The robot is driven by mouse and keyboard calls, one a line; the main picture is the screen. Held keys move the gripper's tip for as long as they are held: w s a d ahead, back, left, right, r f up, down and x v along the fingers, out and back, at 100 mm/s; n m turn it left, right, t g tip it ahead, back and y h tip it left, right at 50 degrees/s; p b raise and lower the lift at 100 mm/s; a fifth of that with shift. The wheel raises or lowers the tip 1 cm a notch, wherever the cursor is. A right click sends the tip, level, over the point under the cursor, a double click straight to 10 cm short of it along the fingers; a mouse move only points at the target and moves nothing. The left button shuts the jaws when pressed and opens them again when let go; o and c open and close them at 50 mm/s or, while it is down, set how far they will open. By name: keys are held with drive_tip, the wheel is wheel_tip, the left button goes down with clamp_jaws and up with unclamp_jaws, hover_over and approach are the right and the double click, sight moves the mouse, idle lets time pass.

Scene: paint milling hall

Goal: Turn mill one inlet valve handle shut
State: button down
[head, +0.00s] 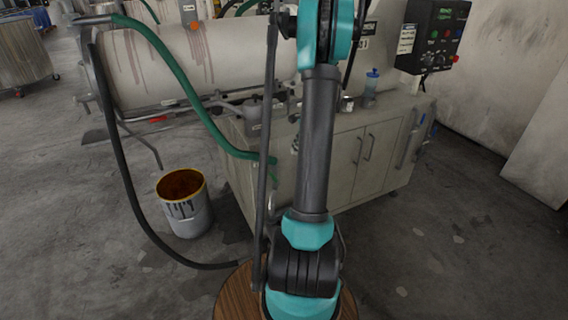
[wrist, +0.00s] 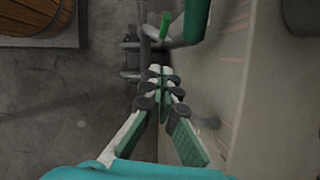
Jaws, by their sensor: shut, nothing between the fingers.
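In the wrist view my gripper (wrist: 161,73) is shut and empty, its fingertips together. A bright green bar (wrist: 166,25), which looks like the valve handle, shows just beyond the fingertips, apart from them in the picture. It sits by a grey pipe with fittings (wrist: 131,60). I cannot read a label or tell for sure how far the handle is turned. The head view shows my arm in front of the mill cabinet (head: 345,160); my gripper does not show there.
A green hose (head: 178,75) and a black hose (head: 127,170) loop beside the mill's drum (head: 160,60). A paint-stained bucket (head: 190,215) stands on the floor. A control box (head: 432,35) hangs at the upper right. A round wooden top (head: 235,290) is at the bottom.

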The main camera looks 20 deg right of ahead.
approach(274, 178)
wheel_tip(274, 178, down, 3)
drive_tip(key=d, duration=0.3)
drive_tip(key=a+f, duration=0.1)
drive_tip(key=a, duration=0.1)
drive_tip(key=w+a+f, duration=0.1)
drive_tip(key=shift+w+a+f, duration=0.15)
drive_tip(key=shift+a+f, duration=0.25)
